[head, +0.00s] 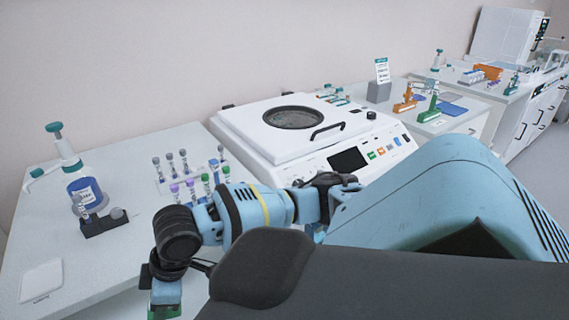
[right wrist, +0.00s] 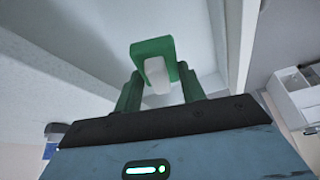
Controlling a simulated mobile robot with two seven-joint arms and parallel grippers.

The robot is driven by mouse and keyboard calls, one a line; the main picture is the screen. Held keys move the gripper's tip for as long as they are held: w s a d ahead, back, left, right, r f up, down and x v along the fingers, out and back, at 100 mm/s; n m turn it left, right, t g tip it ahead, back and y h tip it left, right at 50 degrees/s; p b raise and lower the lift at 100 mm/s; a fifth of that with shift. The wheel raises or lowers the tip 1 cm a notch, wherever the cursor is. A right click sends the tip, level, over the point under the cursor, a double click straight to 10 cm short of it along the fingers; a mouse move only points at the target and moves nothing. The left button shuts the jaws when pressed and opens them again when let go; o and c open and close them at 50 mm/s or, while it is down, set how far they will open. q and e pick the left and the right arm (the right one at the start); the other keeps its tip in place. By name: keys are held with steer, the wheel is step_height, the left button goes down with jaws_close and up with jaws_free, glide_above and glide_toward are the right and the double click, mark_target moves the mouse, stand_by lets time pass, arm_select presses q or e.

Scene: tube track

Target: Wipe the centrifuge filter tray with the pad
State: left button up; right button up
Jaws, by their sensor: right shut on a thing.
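My right gripper (right wrist: 160,95) is shut on a green block-like piece (right wrist: 152,47) with a white part, which looks like the pad. In the head view only a green bit at the end of my right arm (head: 165,312) shows, low at the bottom edge, near the front of the bench. The white centrifuge (head: 250,135) stands on the bench with its lid down and a round window on top. I cannot make out its filter tray; my right arm covers part of its front. My left gripper is not in view.
A blue-labelled dispenser bottle (head: 84,190), a small dark holder (head: 105,222) and a rack of capped tubes (head: 180,170) stand on the left bench. A white flat plate (head: 41,281) lies at the bench's left. Orange and green stands (head: 430,108) are beyond the centrifuge.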

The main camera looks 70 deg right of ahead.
step_height(320, 180, up, 9)
steer(key=w+a+m+t+h, duration=0.1)
steer(key=w+a+m+h, duration=0.1)
steer(key=m, duration=0.6)
steer(key=shift+w+a+f+h, duration=0.2)
steer(key=shift+w+h, duration=0.1)
steer(key=shift+h, duration=0.2)
steer(key=shift+d, duration=0.1)
